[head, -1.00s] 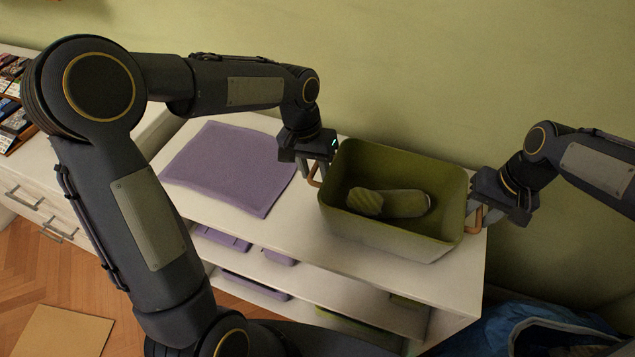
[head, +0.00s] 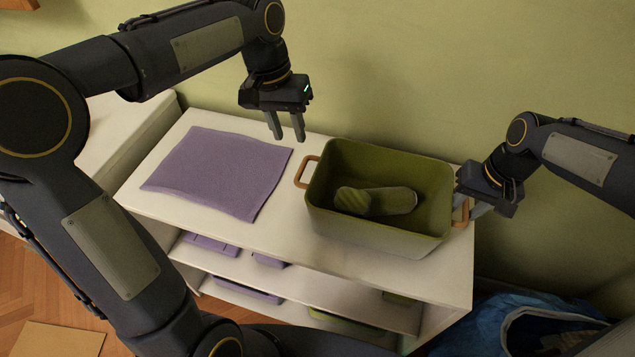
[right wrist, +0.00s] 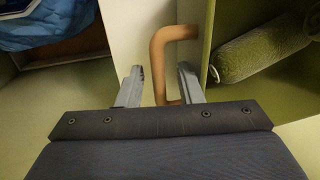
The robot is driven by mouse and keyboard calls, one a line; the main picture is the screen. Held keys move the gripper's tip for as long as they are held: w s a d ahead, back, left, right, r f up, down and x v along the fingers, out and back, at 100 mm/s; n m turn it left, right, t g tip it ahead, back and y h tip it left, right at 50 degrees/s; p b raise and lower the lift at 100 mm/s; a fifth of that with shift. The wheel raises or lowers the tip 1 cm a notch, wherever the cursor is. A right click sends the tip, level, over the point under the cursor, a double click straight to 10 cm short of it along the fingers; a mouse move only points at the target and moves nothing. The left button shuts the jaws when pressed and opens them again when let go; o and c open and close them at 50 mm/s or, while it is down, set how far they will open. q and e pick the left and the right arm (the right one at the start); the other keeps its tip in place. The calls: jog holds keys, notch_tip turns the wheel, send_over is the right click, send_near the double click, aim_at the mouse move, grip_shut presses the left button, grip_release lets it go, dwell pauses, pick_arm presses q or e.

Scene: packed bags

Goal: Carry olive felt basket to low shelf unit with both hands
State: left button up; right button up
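The olive felt basket (head: 390,224) stands upright on the right part of the top of the low shelf unit (head: 262,240). A green rolled item (head: 375,201) lies inside it. Its left wooden handle (head: 304,172) is free. My left gripper (head: 287,138) is open and empty, above and to the left of the basket, apart from that handle. My right gripper (head: 470,212) is at the right handle (head: 461,212). In the right wrist view its fingers (right wrist: 160,85) are spread on either side of that handle (right wrist: 158,60), with gaps showing.
A purple felt mat (head: 218,172) lies flat on the shelf top, left of the basket. Purple and green items lie on the lower shelves. A green wall (head: 400,70) rises close behind. A blue bag (head: 535,330) is at the lower right.

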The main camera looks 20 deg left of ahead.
notch_tip(320, 180, up, 12)
jog(key=d, duration=0.2)
jog(key=shift+f, duration=0.2)
pick_arm(q)
jog(key=shift+s, duration=0.1)
pick_arm(e)
jog(key=shift+s+f, duration=0.1)
